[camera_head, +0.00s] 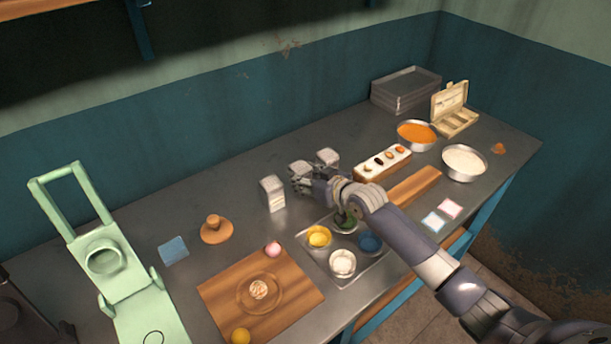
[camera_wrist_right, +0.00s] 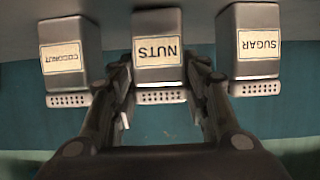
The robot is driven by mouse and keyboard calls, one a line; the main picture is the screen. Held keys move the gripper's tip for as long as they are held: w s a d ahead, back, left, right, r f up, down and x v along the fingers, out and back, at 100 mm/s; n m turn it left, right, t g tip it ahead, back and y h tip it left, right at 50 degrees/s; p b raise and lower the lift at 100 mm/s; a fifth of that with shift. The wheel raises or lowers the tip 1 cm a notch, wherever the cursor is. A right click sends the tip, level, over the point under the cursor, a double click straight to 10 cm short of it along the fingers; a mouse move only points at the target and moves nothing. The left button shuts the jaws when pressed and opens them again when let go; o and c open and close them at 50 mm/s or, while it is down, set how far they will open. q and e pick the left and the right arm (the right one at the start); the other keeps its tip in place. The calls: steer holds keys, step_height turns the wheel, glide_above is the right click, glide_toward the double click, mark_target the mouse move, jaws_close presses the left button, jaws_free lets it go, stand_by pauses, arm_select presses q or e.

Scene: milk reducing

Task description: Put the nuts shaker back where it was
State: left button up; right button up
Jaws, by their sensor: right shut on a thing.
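The nuts shaker (camera_wrist_right: 160,53) is a grey metal box with a "NUTS" label and a perforated top. In the upside-down wrist view it sits between the two fingers of my right gripper (camera_wrist_right: 160,88), which is shut on it. In the head view the nuts shaker (camera_head: 299,168) is partly hidden by my right gripper (camera_head: 302,182). It is upright, in line between the sugar shaker (camera_wrist_right: 257,45) and the coconut shaker (camera_wrist_right: 70,58), with gaps on both sides. I cannot tell whether its base touches the counter. My left gripper is not in view.
A tray (camera_head: 322,266) of small bowls lies under my right forearm. A wooden board (camera_head: 222,297) is in front. A green press (camera_head: 120,275) stands left; a white-topped rack (camera_head: 383,163) and metal bowls (camera_head: 464,163) stand right. The wall (camera_head: 230,130) is behind the shakers.

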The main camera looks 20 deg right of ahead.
steer(key=shift+f, duration=0.1)
steer(key=o, duration=1.2)
steer(key=shift+c, duration=0.2)
steer(key=v, duration=1.2)
steer(key=shift+r+b, duration=0.2)
steer(key=shift+b, duration=0.25)
